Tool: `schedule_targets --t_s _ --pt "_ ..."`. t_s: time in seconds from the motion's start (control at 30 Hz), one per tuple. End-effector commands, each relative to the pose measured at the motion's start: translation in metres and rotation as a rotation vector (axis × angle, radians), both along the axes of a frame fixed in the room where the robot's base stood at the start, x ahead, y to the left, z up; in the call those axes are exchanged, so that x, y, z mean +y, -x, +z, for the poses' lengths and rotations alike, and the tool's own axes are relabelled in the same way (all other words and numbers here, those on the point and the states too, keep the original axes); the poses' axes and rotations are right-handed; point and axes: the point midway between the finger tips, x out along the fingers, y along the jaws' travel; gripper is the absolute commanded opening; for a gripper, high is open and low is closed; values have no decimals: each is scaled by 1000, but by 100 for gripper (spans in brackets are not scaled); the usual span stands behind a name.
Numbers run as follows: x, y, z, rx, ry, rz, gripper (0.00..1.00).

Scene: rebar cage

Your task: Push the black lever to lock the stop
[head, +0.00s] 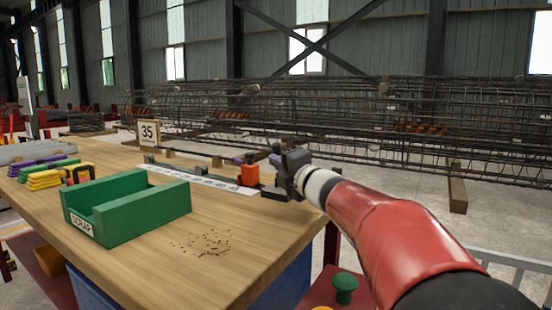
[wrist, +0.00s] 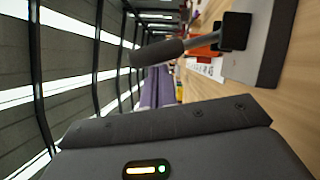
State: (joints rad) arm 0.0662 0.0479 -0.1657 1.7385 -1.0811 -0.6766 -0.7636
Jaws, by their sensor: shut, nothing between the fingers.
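The black lever (wrist: 158,52) shows large in the wrist view. Its ribbed grip points away from the wooden tabletop, and its arm runs to a black pivot on a grey block (wrist: 262,45). The orange-red stop (head: 249,174) sits at the right end of the white ruler in the head view, and part of it shows behind the lever in the wrist view (wrist: 203,48). My gripper (head: 279,166) is shut and empty beside the stop's right side. In the wrist view its dark body (wrist: 165,128) lies below the lever, with a visible gap. In the head view I cannot make out the lever clearly.
A green scrap box (head: 142,222) stands at the table's front, with brown crumbs (head: 205,243) to its right. The white ruler strip (head: 190,178) lies along the back. Yellow, green and purple bundles (head: 45,176) lie left. A "35" sign (head: 148,132) and a rebar cage (head: 400,120) stand behind.

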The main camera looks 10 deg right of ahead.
Motion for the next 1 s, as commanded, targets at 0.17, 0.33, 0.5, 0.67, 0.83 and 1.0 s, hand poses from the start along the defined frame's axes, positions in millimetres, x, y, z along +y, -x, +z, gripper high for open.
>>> schedule_targets --t_s 0.17,0.33,0.5,0.67,0.83,1.0 --pt "-10 -9 13 36 -33 -4 0" --pt "-19 -18 16 33 -32 -3 0" --pt "-28 -27 20 33 -32 -3 0" --pt "-36 -35 21 33 -32 -2 0" --pt "-42 -41 22 32 -32 -2 0" --pt "-46 -45 21 32 -32 -2 0"
